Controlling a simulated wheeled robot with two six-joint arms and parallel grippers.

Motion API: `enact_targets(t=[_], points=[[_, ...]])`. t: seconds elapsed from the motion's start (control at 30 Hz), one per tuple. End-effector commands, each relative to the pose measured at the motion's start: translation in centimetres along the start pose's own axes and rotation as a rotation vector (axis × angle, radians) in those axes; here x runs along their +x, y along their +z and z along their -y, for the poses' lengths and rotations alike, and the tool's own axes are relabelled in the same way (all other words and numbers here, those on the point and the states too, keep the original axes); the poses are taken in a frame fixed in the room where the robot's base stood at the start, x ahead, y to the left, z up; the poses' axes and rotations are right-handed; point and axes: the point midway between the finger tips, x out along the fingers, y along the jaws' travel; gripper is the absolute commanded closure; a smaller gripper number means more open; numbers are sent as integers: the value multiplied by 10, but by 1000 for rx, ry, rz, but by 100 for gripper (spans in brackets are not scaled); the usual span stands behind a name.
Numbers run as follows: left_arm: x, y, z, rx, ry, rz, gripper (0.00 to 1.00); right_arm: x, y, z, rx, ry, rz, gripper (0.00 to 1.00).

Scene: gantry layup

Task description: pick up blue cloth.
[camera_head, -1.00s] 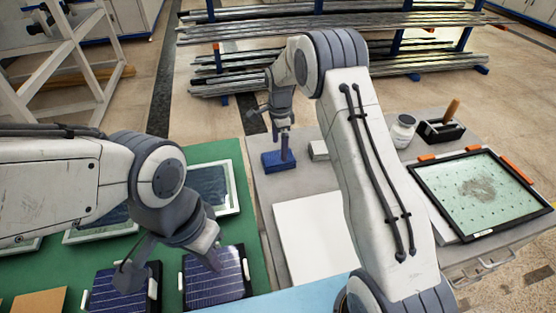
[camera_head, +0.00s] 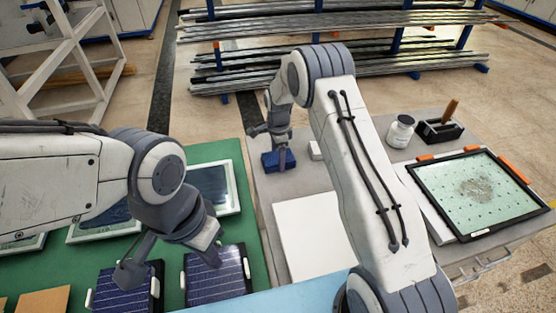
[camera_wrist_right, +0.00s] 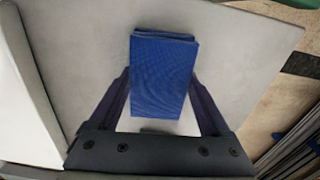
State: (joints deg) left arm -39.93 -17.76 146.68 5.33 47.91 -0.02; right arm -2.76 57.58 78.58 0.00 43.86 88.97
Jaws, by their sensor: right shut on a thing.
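The blue cloth (camera_head: 270,161) is a small folded block on the grey table, left of a small white block. In the right wrist view the cloth (camera_wrist_right: 162,75) lies between the two dark fingers of my right gripper (camera_wrist_right: 160,95). That gripper (camera_head: 279,158) is low over the table and shut on the cloth, covering part of it in the head view. I cannot tell whether the cloth is clear of the table. My left gripper (camera_head: 170,266) is open and empty above the dark solar panels (camera_head: 216,277) on the green mat.
A white sheet (camera_head: 312,237) lies in front of the cloth. A white jar (camera_head: 400,131), a black holder with a wooden handle (camera_head: 438,131) and a framed glass panel (camera_head: 478,192) stand to the right. Metal profiles (camera_head: 330,72) are racked behind.

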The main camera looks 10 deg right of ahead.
Motion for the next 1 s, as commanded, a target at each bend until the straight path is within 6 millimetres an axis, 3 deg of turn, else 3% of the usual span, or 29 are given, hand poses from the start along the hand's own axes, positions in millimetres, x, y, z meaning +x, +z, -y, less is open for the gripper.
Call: enact_targets(t=[0.27,0.5,0.8,1.0], points=[[2,0,0,0,0,0,100,-8,0,1,0,-4,0,73],[12,1,1,0,0,0,100,-44,0,2,0,-7,0,73],[23,1,2,0,0,0,100,-82,-69,-18,5,-3,0,73],[27,1,2,0,0,0,100,-102,-100,-26,3,-2,0,73]])
